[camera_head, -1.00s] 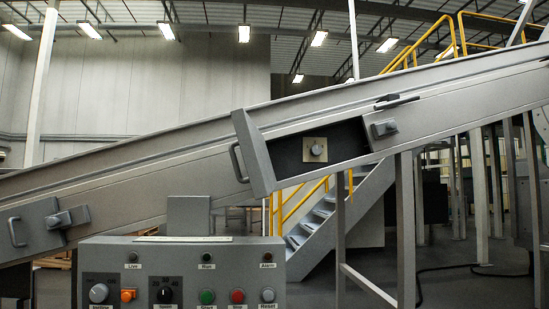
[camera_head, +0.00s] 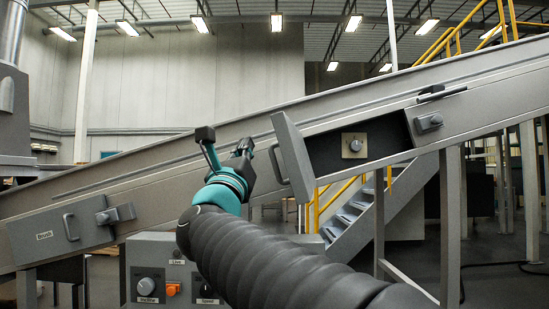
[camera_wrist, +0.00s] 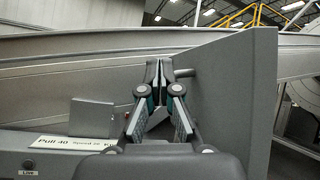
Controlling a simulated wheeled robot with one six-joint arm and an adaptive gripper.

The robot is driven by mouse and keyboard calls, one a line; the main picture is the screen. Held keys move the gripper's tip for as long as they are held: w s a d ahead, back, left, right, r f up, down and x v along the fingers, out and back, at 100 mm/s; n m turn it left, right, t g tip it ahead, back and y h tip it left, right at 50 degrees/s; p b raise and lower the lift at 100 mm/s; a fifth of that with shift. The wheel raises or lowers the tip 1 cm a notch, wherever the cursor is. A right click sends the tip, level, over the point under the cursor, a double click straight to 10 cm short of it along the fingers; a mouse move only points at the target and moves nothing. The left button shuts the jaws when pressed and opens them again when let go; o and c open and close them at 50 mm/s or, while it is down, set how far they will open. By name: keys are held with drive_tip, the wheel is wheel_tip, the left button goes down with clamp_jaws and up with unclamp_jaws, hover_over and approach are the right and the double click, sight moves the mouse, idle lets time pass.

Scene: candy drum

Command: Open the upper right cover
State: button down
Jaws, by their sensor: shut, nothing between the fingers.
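The upper right cover (camera_head: 293,158) is a grey plate that stands swung out from the conveyor's side, at the left end of a dark opening (camera_head: 325,152). Its handle (camera_head: 277,165) is on its left face. A knob on a square plate (camera_head: 354,145) shows inside the opening. My gripper (camera_head: 226,142) is left of the cover, apart from it in the head view. In the wrist view my gripper (camera_wrist: 158,70) has its fingertips together with nothing between them. The cover (camera_wrist: 235,90) fills the right side there, and part of its handle (camera_wrist: 185,72) shows beside the fingers.
A lower left cover (camera_head: 62,230) with handle and latch (camera_head: 115,214) is closed. A control panel (camera_head: 150,262) with knobs stands below, partly hidden by my arm. A latch (camera_head: 428,123) sits right of the opening. Yellow-railed stairs (camera_head: 355,215) are behind.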

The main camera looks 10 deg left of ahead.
sight(292, 161)
drive_tip(key=s+a+f+m+g+h, duration=0.25)
drive_tip(key=s+m+h, duration=0.2)
drive_tip(key=m, duration=0.45)
drive_tip(key=s+a+f+m+g+h+p, duration=0.1)
drive_tip(key=s+f+m+g+h, duration=0.2)
drive_tip(key=m+h, duration=0.5)
drive_tip(key=s+a+f+m+g+h, duration=0.1)
drive_tip(key=s+m+g+h, duration=0.25)
drive_tip(key=m, duration=0.75)
drive_tip(key=w+d+r+y, duration=0.1)
drive_tip(key=w+d+r, duration=0.2)
drive_tip(key=w+d, duration=0.4)
drive_tip(key=d+p, duration=0.1)
drive_tip(key=d, duration=0.2)
drive_tip(key=shift+w+r+g, duration=0.15)
drive_tip(key=shift+r+g, duration=0.15)
drive_tip(key=shift+r, duration=0.1)
drive_tip(key=shift+d+b, duration=0.1)
drive_tip(key=shift+b, duration=0.2)
